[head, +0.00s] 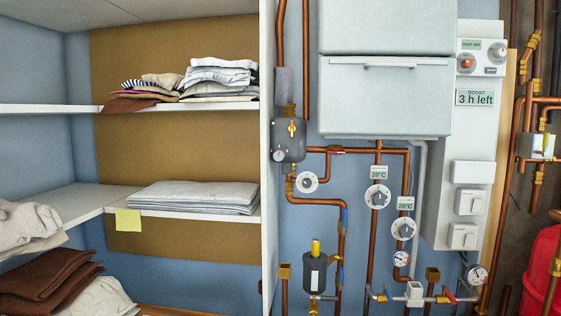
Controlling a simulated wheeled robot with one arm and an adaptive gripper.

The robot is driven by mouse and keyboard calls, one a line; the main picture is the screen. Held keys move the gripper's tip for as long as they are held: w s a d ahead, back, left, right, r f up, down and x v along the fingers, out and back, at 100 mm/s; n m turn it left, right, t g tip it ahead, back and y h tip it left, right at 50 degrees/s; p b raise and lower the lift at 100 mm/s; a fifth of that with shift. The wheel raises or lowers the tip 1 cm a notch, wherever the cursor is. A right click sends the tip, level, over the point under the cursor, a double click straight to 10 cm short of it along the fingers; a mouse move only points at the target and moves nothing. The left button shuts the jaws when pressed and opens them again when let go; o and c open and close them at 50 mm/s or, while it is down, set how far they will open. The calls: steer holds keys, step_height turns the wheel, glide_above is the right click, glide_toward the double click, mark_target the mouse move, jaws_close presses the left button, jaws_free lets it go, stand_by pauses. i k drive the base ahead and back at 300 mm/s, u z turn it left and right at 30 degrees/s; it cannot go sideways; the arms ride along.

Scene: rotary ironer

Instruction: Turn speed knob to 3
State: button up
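No knob in the head view carries a legible speed marking, so I cannot tell for certain which is the speed knob. A dark grey pump-like unit (288,140) with a small green light sits on the pipes right of the shelves. It has a small white knob (278,155) at its lower left; its setting is too small to read. Two round knobs, an upper one (377,197) and a lower one (403,229), sit below small temperature labels. My gripper is not in view.
Shelves (180,107) with folded laundry (190,197) fill the left; their upright side panel (267,180) stands close beside the grey unit. Copper pipes (371,260), valves and gauges crowd the wall. A white cabinet (385,95) hangs above. A red container (541,272) stands lower right.

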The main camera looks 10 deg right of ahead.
mark_target(279, 155)
steer(key=z, duration=0.8)
steer(key=i, duration=0.45)
steer(key=u, duration=2.3)
